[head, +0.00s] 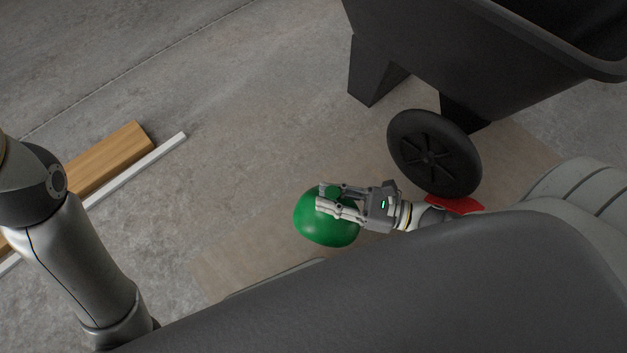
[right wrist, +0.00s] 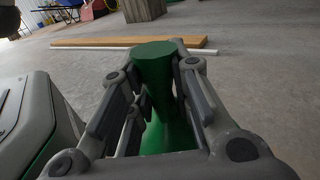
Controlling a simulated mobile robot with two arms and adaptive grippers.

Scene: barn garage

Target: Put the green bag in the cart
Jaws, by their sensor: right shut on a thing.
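The green bag (head: 327,229) is rounded and glossy in the head view, low over a brownish mat. In the right wrist view its green top (right wrist: 157,62) stands up between the fingers. My right gripper (head: 327,199) is shut on the bag from the right side; it also shows in the right wrist view (right wrist: 160,95). Whether the bag touches the floor I cannot tell. The black cart (head: 455,55) stands at the upper right, its basin only partly in view. My left arm shows at the left edge, but its gripper is out of view.
The cart's black wheel (head: 434,153) is just beyond my right gripper. A red object (head: 455,203) lies near the wheel, partly hidden. A wooden plank (head: 112,158) and a white strip (head: 137,169) lie at left. Concrete floor between planks and cart is clear.

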